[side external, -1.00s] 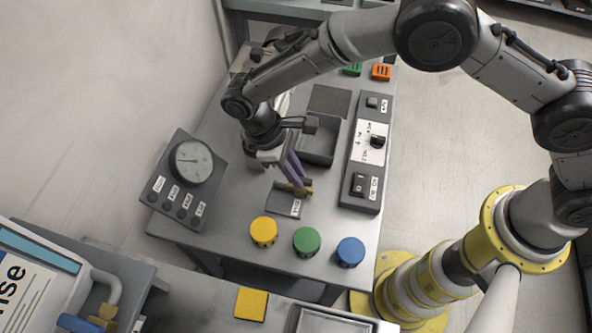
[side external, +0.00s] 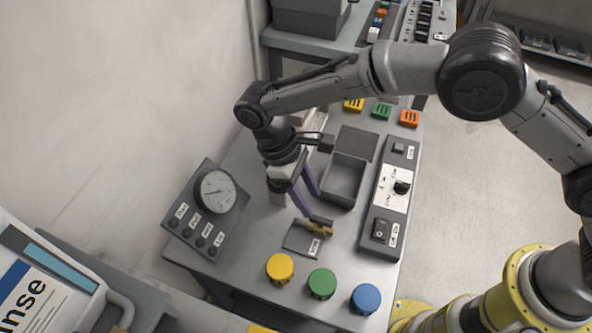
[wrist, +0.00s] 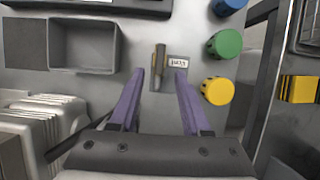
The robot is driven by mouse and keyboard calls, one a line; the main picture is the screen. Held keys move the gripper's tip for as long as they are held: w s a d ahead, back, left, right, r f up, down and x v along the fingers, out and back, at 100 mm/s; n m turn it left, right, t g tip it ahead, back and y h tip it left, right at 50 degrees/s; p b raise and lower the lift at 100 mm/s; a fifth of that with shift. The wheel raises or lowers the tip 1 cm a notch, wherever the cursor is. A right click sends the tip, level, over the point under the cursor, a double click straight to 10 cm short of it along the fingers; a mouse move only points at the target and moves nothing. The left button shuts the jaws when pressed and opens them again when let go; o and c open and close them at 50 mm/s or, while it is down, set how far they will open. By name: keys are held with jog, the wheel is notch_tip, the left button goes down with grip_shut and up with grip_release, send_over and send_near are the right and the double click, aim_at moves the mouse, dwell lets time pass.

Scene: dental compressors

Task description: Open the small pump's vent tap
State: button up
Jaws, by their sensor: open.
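The small brass tap (side external: 318,230) with a dark bar on it stands on a dark plate with a white label, near the front of the grey bench. In the wrist view the tap (wrist: 159,70) lies upright in the picture, left of the label (wrist: 178,62), whose text is too small to read surely. My gripper (side external: 312,204) is open, its purple fingers spread behind the tap. In the wrist view my gripper (wrist: 159,75) has one fingertip on each side of the tap's near end, apart from it. I cannot tell the height gap or whether the tap is open.
A round gauge box (side external: 210,205) stands left and a switch box (side external: 391,207) right. Yellow (side external: 280,268), green (side external: 321,283) and blue (side external: 365,298) knobs line the front edge. An open grey bin (side external: 344,181) lies behind. A pale ribbed casing (wrist: 45,120) shows in the wrist view.

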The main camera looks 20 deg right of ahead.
jog(key=v, duration=0.8)
jog(key=shift+r, duration=0.1)
jog(key=w+d+r+m+t+y, duration=0.1)
jog(key=w+d+r+m+y, duration=0.15)
jog(key=d+r, duration=0.7)
jog(key=s+d+r+m+t, duration=0.2)
jog(key=s+d+r, duration=0.2)
jog(key=d+r, duration=0.75)
jog(key=s+d+r+m+t, duration=0.2)
jog(key=s+d+m+t, duration=0.1)
jog(key=s+d, duration=0.8)
jog(key=s+d+f+m+t, duration=0.1)
jog(key=s+f+t, duration=0.1)
jog(key=s+f, duration=0.6)
notch_tip(320, 180, down, 2)
jog(key=shift+s+d+f+m+t+y, duration=0.1)
jog(key=shift+s+d+m+t+y, duration=0.15)
jog(key=shift+s+m+t+y, duration=0.1)
